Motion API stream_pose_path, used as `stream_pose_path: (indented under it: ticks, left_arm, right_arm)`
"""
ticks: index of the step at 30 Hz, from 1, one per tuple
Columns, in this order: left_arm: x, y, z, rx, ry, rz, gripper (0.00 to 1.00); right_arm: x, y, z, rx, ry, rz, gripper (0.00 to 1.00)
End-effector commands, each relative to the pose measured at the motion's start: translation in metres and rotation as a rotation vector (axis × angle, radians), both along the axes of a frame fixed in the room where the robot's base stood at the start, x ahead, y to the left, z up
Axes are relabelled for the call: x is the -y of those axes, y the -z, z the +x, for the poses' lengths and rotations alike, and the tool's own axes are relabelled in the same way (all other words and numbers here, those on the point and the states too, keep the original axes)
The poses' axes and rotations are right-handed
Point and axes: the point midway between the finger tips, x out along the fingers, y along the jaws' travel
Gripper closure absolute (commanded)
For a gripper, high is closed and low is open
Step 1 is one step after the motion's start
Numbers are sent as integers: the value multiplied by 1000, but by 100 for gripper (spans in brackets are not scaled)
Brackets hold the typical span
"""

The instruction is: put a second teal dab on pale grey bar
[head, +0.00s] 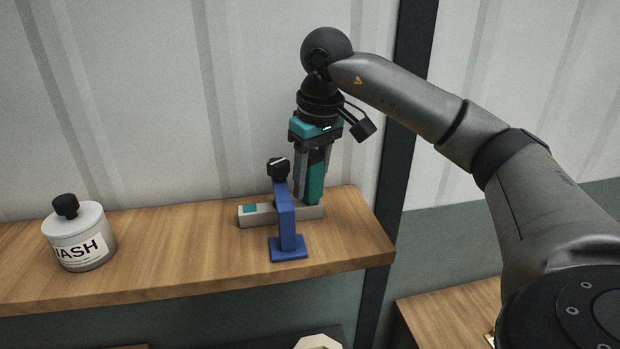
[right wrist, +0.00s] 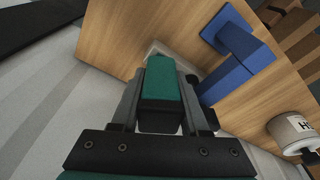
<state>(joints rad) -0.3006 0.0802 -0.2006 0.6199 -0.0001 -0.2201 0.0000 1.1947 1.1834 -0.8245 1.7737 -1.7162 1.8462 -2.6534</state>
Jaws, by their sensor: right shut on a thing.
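The pale grey bar (head: 262,216) lies on the wooden shelf, with one teal dab (head: 250,209) near its left end. A blue clamp (head: 287,222) with a black knob stands in front of the bar and crosses over its middle, hiding part of it. My right gripper (head: 308,190) points down over the bar's right part, shut on an upright teal stick (head: 317,178). The stick's lower end is at the bar; I cannot tell whether they touch. In the right wrist view the teal stick (right wrist: 163,88) sits between the fingers and covers most of the bar. My left gripper is not in view.
A white bottle (head: 80,240) with a black cap stands at the left of the shelf (head: 170,262). The shelf is clear between bottle and clamp. A pale wall is close behind, and a dark post (head: 402,140) stands at the shelf's right end.

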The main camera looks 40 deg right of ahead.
Motion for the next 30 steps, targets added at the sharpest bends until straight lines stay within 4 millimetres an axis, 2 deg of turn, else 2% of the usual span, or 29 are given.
stream_pose_path:
  ticks: [14,30]
  left_arm:
    - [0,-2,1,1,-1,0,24]
    - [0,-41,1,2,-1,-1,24]
  right_arm:
    - [-1,1,-1,-12,-2,0,98]
    - [0,-44,0,-5,-1,0,98]
